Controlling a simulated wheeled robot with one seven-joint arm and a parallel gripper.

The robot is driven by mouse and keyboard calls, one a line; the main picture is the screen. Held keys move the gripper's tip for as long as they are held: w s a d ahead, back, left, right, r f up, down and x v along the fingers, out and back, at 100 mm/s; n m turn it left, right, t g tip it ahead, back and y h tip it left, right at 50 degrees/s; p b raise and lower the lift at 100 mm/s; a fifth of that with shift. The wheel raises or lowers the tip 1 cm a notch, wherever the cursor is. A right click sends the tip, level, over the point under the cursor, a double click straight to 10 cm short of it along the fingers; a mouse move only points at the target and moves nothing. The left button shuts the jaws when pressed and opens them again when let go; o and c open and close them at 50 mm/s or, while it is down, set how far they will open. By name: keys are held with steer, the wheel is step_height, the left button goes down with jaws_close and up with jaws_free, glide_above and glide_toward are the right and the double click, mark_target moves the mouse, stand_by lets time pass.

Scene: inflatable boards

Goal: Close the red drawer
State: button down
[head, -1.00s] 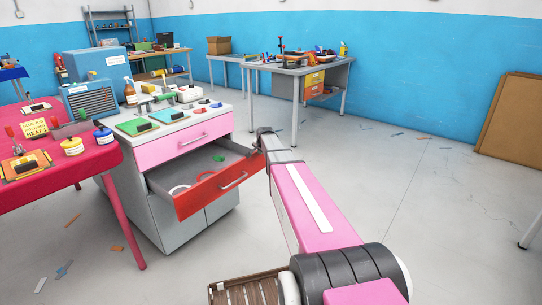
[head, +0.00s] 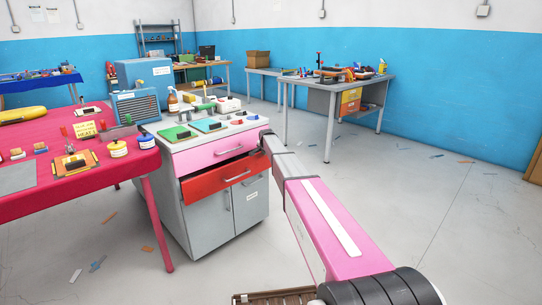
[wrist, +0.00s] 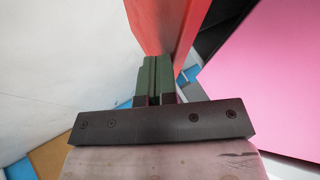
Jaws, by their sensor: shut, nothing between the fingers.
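The red drawer (head: 218,179) is in the grey cabinet (head: 205,222), under a pink drawer (head: 212,151). It is nearly in, with its front standing slightly out and a dark gap along its top edge. Its handle is on the front. In the wrist view my gripper (wrist: 156,62) is shut and empty, with its fingertips at the red drawer front (wrist: 165,22). I cannot tell for certain whether they touch it. In the head view the fingers are hidden at the far end of my arm, by the drawer's right end.
A table with a red cloth (head: 60,195) stands close to the cabinet's left side, with pots and tools on it. Tools and green and blue boards lie on the cabinet top. A grey workbench (head: 385,85) stands behind to the right. The floor (head: 440,220) at right is mostly clear.

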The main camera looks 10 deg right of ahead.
steer(key=shift+w+a, duration=0.3)
steer(key=shift+w, duration=0.15)
